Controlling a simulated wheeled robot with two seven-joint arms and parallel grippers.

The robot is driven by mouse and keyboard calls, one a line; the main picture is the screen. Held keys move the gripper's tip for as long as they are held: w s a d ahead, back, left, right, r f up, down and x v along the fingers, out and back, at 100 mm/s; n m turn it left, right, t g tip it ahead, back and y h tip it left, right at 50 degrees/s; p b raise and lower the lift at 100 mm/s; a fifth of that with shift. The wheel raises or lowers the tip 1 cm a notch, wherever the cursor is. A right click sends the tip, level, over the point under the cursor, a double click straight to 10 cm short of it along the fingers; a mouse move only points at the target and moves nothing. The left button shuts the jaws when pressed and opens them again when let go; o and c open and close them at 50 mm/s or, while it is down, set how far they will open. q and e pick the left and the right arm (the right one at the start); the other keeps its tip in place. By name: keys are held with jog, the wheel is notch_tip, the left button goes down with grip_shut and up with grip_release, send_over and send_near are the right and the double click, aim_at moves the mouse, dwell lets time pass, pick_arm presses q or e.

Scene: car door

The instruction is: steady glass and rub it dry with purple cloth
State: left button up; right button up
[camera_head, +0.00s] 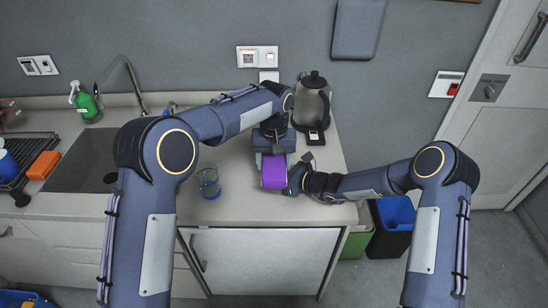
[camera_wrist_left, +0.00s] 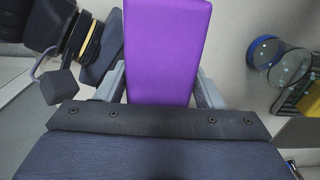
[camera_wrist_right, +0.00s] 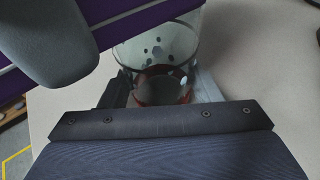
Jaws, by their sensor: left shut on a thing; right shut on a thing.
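The purple cloth (camera_head: 273,172) is a folded block in my left gripper (camera_head: 272,153), which is shut on it above the counter. The cloth also fills the middle of the left wrist view (camera_wrist_left: 168,45). My right gripper (camera_wrist_right: 165,88) is shut on a clear glass (camera_wrist_right: 160,48) with dark spots and a reddish band, seen in the right wrist view. In that view, the cloth's purple edge (camera_wrist_right: 140,18) and a grey finger of my left gripper lie just above the glass. Whether cloth and glass touch, I cannot tell. In the head view the cloth and grippers hide this glass.
A second glass, blue-banded (camera_head: 208,183), stands on the counter (camera_head: 236,218) to the left. A kettle (camera_head: 312,103) stands behind my grippers. The sink (camera_head: 85,160), an orange sponge (camera_head: 44,165) and a green bottle (camera_head: 84,103) are at left. Bins (camera_head: 394,215) stand beyond the counter's right end.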

pick_arm(q)
jog(key=shift+w, duration=2.15)
jog(key=shift+r, duration=3.5)
jog(key=shift+w+f, duration=0.2)
jog(key=shift+f, duration=0.75)
jog(key=shift+w+f, duration=0.2)
jog(key=shift+f, duration=0.8)
jog(key=shift+w+f, duration=0.2)
jog(key=shift+f, duration=0.75)
jog(key=shift+f, duration=0.65)
